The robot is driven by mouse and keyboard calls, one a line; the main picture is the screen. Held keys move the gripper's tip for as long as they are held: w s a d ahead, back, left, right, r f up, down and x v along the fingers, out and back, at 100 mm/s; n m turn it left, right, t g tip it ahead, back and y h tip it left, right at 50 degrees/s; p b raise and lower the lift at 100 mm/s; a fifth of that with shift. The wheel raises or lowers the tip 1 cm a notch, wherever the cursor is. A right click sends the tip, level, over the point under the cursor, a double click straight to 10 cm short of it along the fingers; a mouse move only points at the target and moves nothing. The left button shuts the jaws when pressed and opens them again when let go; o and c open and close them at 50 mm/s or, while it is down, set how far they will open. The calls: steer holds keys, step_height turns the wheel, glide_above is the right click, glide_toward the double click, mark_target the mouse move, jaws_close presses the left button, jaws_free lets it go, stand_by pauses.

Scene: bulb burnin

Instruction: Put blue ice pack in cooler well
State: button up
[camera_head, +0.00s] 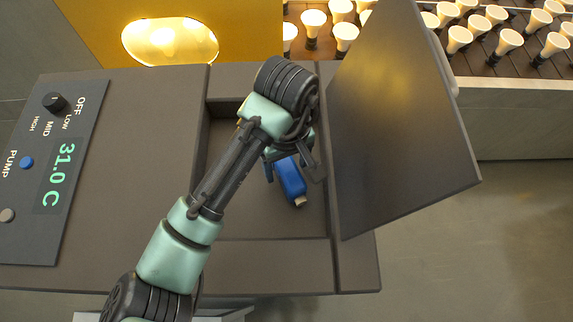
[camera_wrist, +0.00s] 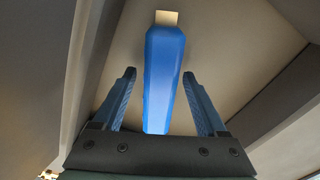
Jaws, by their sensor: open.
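The blue ice pack (camera_head: 290,181) is a blue block with a pale cap. It shows inside the cooler well (camera_head: 265,215), a recessed box in the dark counter, and its cap end points toward the near side. My gripper (camera_head: 294,172) is over the well with the pack between its fingers. In the wrist view the ice pack (camera_wrist: 164,75) lies between the two open fingers of my gripper (camera_wrist: 161,88), with a gap on each side. The well's floor is behind it. Whether the pack rests on the floor is hard to tell. Its far end is hidden by my gripper.
A dark lid (camera_head: 400,120) stands open at the right of the well. A control panel (camera_head: 55,170) with a knob, buttons and a 31.0 C display lies at the left. Lit bulbs (camera_head: 503,42) stand in racks behind, next to a yellow housing (camera_head: 240,30).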

mark_target(287, 164)
step_height(287, 164, up, 11)
steer(key=shift+p, duration=0.85)
